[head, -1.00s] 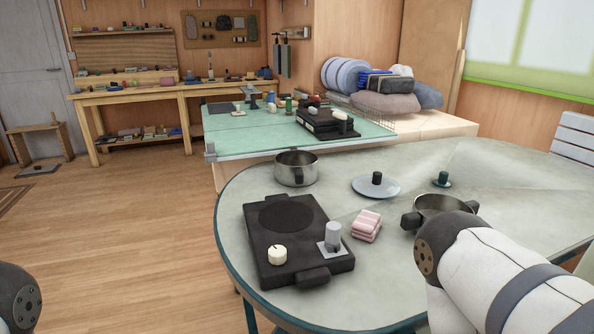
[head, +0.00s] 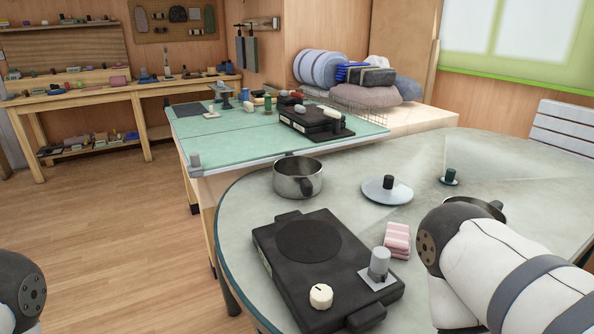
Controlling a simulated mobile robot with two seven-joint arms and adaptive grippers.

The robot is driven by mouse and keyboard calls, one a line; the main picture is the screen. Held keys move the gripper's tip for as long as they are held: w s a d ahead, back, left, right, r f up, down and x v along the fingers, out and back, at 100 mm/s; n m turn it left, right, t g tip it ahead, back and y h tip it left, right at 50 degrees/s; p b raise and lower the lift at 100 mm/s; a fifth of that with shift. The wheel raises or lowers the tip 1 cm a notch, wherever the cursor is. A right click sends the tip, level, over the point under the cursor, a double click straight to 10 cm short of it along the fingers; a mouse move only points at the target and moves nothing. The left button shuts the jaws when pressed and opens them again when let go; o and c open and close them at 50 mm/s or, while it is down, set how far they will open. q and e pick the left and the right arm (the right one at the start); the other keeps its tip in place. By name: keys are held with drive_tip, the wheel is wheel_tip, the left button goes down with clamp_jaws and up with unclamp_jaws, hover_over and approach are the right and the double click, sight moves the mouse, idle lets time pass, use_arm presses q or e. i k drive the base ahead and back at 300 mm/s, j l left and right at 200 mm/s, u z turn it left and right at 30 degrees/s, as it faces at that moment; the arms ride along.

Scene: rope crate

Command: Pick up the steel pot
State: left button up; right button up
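A steel pot (head: 287,187) with an open top and a dark handle stands upright near the far left edge of the round grey-green table (head: 243,190). It is behind the black hot plate (head: 262,237) and nothing touches it. A second metal pot (head: 484,207) at the right is mostly hidden behind my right arm. Only upper parts of my two arms show, at the lower left and lower right. Neither gripper is in view.
A pale disc-shaped lid (head: 374,193) with a black knob lies right of the steel pot. A small green knobbed piece (head: 450,177), a folded pink striped cloth (head: 398,237) and a grey cylinder (head: 379,262) are nearby. A green-topped bench (head: 240,143) stands behind.

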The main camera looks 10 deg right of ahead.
sight(295, 177)
drive_tip(key=i+j+z, duration=0.15)
drive_tip(key=j, duration=0.2)
drive_tip(key=i+j+z, duration=0.1)
drive_tip(key=j, duration=0.25)
drive_tip(key=i+j+z, duration=0.25)
drive_tip(key=i+j, duration=0.15)
drive_tip(key=j, duration=0.35)
